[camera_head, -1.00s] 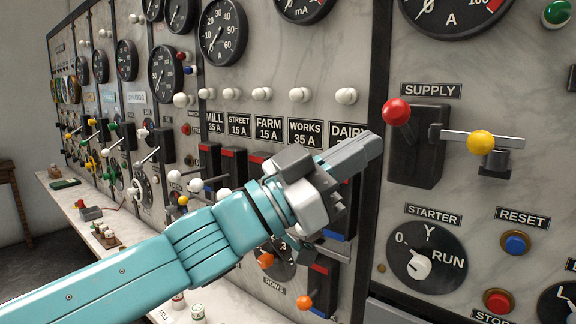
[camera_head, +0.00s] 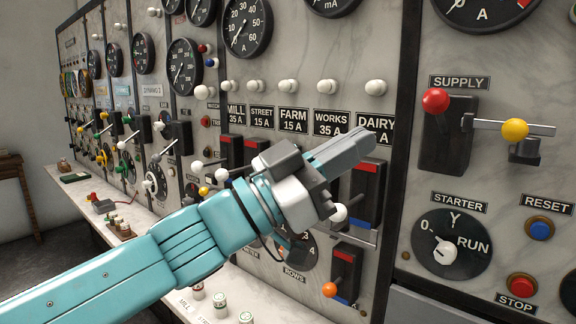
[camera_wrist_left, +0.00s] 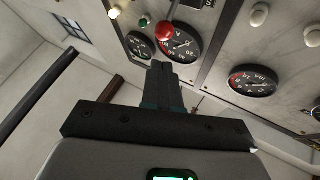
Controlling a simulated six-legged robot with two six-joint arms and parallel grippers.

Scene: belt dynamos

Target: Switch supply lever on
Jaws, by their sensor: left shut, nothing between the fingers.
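The supply lever (camera_head: 435,100) has a red ball knob and sits on a black switch box (camera_head: 447,150) under the SUPPLY plate (camera_head: 459,82), at the right in the head view. Its red knob is at the top of the box. A horizontal metal bar with a yellow knob (camera_head: 515,129) is mounted just right of the box. My left gripper (camera_head: 364,142) is shut and empty, in front of the DAIRY plate, left of the supply lever and apart from it. In the left wrist view its shut fingers (camera_wrist_left: 163,80) point toward panel gauges. My right gripper is not in view.
The STARTER dial (camera_head: 450,244), blue RESET button (camera_head: 540,229) and red STOP button (camera_head: 521,285) lie below the supply switch. Fuse switches and white knobs (camera_head: 375,88) crowd the panel near my left gripper. A narrow shelf (camera_head: 255,290) runs below.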

